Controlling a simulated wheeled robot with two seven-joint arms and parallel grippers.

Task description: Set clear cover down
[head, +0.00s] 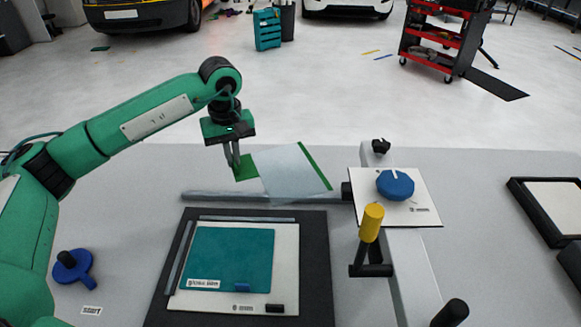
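My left gripper (236,166), at the end of the green arm from the left, points down above the back of the worktable. Its fingers are closed on the green end tab of the clear cover (290,172), a pale translucent sheet with a green strip along its right edge. The sheet is tilted and appears held off the table, behind the teal panel (232,258). That panel lies on a white board in a black-framed mat (318,270). My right gripper is not in view.
A grey rail (225,196) runs behind the mat. A white plate with a blue knob (395,186) and a yellow-handled lever (371,222) stand to the right. A blue clamp-like piece (72,264) sits at left. A dark-framed tray (540,215) is at far right.

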